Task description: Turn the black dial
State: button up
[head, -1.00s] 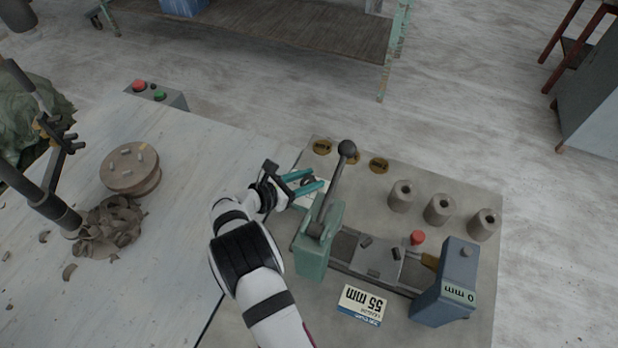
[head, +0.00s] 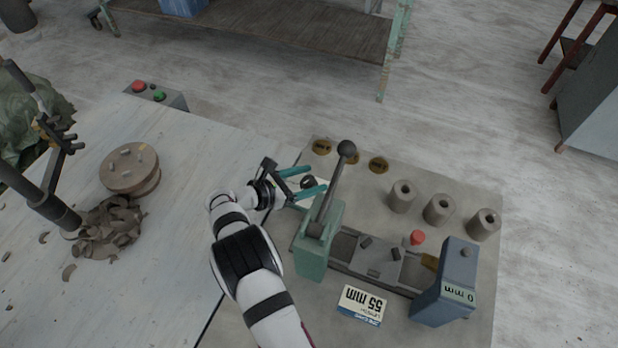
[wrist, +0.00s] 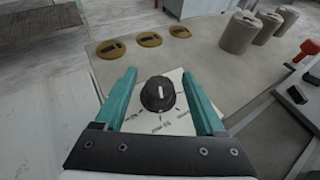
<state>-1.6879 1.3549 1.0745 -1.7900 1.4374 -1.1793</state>
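The black dial (wrist: 157,95) sits on a white plate (wrist: 180,122) with printed marks; a pale line on its top points roughly away from my gripper. In the head view the dial (head: 307,182) shows between the fingers of my gripper (head: 318,179). My gripper has two teal fingers, also in the wrist view (wrist: 160,88). They are spread apart with the dial between them in the picture, and gaps show on both sides. I cannot tell how far above the dial the fingertips are.
A green lever press (head: 318,240) with a tall ball-topped handle (head: 347,150) stands close to the right of my gripper.

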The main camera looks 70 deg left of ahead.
jog(key=v, duration=1.5)
jog(key=shift+s+d, duration=0.15)
jog(key=shift+s, duration=0.2)
jog(key=shift+r, duration=0.15)
